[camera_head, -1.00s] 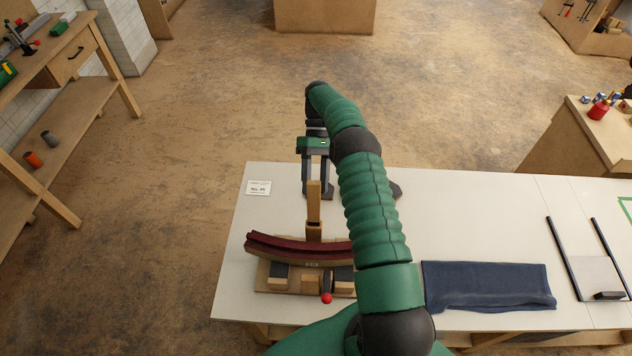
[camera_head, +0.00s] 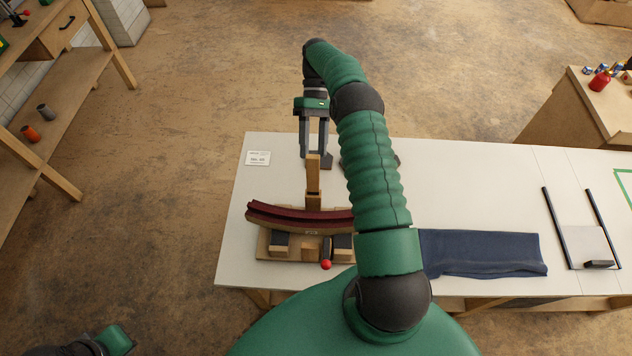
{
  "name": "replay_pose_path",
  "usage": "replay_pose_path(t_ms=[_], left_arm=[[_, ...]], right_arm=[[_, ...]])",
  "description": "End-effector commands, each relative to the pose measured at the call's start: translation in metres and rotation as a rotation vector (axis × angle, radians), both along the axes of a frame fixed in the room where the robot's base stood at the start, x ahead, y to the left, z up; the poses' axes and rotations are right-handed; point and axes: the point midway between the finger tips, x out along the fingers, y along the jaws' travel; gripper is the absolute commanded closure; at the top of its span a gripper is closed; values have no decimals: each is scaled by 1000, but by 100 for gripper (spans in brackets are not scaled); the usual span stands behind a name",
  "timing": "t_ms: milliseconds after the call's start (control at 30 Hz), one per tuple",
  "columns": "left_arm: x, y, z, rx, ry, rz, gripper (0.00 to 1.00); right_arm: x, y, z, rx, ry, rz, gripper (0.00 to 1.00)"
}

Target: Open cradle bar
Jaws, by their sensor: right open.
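My right gripper (camera_head: 314,155) is open, pointing down at the far side of the cradle. Its two dark fingers straddle, in the picture, the top of an upright wooden bar (camera_head: 313,177); I cannot tell whether they touch it. The bar rises from the wooden cradle (camera_head: 265,245), behind a dark red curved lamination (camera_head: 290,217) that lies across the cradle. A dark lever with a red knob (camera_head: 326,265) sits at the cradle's front. My right arm hides the right end of the lamination and cradle. My left gripper's fingers are out of view; a piece of my left arm shows at bottom left.
The cradle stands on a white table (camera_head: 460,200) with a small label card (camera_head: 258,158). A folded blue cloth (camera_head: 485,253) lies right of my arm. Farther right is a pale plate (camera_head: 580,246) between two black rails. The table's right middle is clear.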

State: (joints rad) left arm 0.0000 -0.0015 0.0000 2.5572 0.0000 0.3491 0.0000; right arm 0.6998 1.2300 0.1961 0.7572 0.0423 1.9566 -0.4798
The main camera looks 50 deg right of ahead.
Motion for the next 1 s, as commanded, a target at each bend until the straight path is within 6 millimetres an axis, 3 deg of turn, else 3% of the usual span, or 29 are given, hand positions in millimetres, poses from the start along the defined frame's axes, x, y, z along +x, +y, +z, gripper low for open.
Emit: replay_pose_path(t_ms=[267,700,1000], left_arm=[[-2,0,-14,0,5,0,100],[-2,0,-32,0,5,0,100],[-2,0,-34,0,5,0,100]], right_arm=[[-30,28,-1,-1,3,0,51],[-96,92,7,-2,1,-1,51],[-110,106,10,-1,2,-1,51]])
